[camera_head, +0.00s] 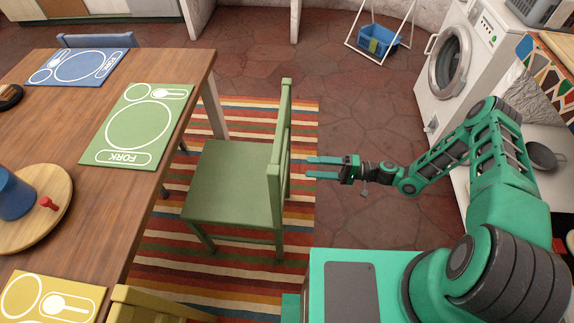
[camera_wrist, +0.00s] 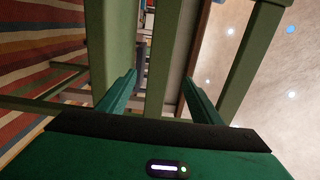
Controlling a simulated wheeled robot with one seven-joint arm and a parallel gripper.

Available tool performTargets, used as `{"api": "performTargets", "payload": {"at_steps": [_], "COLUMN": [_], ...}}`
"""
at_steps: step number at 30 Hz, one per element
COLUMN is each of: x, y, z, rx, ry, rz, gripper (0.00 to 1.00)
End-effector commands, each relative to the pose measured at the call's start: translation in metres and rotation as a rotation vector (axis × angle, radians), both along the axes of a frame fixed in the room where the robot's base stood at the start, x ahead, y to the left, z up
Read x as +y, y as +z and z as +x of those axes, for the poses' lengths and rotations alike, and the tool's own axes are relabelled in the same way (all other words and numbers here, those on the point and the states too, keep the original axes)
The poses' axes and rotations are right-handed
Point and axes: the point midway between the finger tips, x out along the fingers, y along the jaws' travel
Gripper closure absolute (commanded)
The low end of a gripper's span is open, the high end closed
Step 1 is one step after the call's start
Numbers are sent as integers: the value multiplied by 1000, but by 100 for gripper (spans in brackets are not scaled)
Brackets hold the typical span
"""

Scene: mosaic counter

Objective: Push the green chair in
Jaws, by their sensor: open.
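The green chair (camera_head: 232,182) stands on the striped rug to the right of the wooden table (camera_head: 190,78) in the head view. Its seat faces the table, with a gap between the seat's front and the table edge. Its slatted backrest (camera_head: 279,150) is on the right. My gripper (camera_head: 308,167) is open, its two fingers pointing left at the backrest, close to it. In the wrist view, my gripper (camera_wrist: 160,85) has its fingers spread near the green backrest bars (camera_wrist: 157,60). I cannot tell whether the fingertips touch the chair.
A yellow chair (camera_head: 150,303) stands at the bottom and a blue chair (camera_head: 97,40) at the table's far end. A washing machine (camera_head: 452,58) is at the right. A blue basket on a rack (camera_head: 378,38) stands at the back. The tiled floor right of the rug is mostly clear.

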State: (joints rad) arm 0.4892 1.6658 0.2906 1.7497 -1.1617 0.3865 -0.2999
Motion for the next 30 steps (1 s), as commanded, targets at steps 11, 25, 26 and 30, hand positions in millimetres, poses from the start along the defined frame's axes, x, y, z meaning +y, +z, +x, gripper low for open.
{"api": "performTargets", "payload": {"at_steps": [11,25,26,30], "x": [81,120,120,120], "y": [0,0,0,0], "z": [2,4,4,4], "rx": [1,0,0,0], "ry": [2,0,0,0], "rz": [0,-1,-1,-2], "gripper": [41,41,41,41]}}
